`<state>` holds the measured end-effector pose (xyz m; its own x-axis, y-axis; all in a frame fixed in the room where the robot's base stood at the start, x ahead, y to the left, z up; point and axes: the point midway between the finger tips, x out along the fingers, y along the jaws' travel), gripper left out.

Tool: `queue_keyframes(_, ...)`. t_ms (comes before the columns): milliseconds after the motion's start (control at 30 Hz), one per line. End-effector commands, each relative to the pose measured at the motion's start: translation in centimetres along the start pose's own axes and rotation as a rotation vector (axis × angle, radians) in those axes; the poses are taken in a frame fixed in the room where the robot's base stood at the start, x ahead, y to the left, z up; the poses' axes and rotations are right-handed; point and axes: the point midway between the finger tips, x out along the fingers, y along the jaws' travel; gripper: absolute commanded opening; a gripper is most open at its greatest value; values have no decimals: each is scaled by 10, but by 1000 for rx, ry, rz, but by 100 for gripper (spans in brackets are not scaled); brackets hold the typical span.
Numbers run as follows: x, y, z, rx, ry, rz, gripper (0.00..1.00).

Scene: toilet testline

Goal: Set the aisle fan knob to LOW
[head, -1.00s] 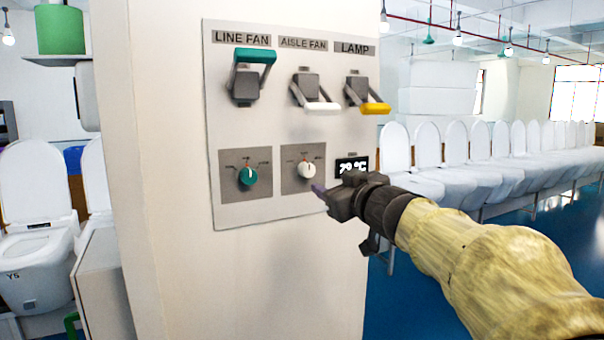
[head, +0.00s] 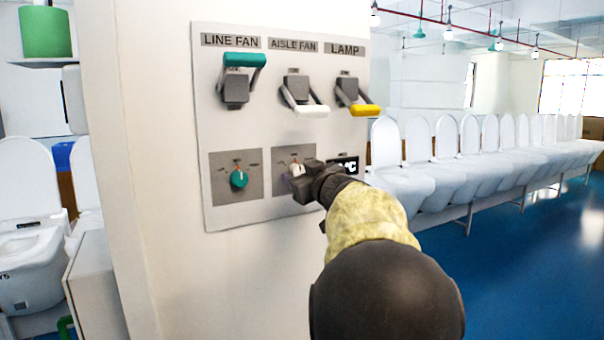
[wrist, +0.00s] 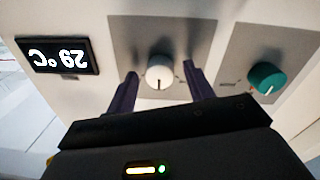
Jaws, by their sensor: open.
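The aisle fan knob is a white round dial (head: 296,169) on a grey square plate below the AISLE FAN lever, partly hidden by my gripper in the head view. In the wrist view the white knob (wrist: 159,72) sits between my two dark fingers, with a gap on each side. My gripper (wrist: 158,82) is open and faces the panel; it also shows in the head view (head: 293,182) at the knob. The position marks around the knob are too small to read.
The teal line fan knob (head: 238,179) is left of the white one. A temperature display (wrist: 58,55) is on the other side. Above are a teal lever (head: 244,61), a white lever (head: 305,108) and a yellow lever (head: 362,108). White toilets (head: 400,180) line the right.

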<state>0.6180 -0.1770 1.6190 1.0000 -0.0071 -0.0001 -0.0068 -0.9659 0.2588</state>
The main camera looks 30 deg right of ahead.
Motion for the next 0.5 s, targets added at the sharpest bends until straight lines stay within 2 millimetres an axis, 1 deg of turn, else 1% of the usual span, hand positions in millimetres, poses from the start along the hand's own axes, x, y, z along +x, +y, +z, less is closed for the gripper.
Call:
queue_keyframes(100,0,0,0,0,0,0,53)
queue_keyframes(133,0,0,0,0,0,0,51)
queue_keyframes(200,0,0,0,0,0,0,37)
queue_keyframes(267,0,0,0,0,0,0,25)
queue_keyframes(300,0,0,0,0,0,0,17)
queue_keyframes(333,0,0,0,0,0,0,11)
queue_keyframes(367,0,0,0,0,0,0,8)
queue_keyframes(500,0,0,0,-2,0,0,8)
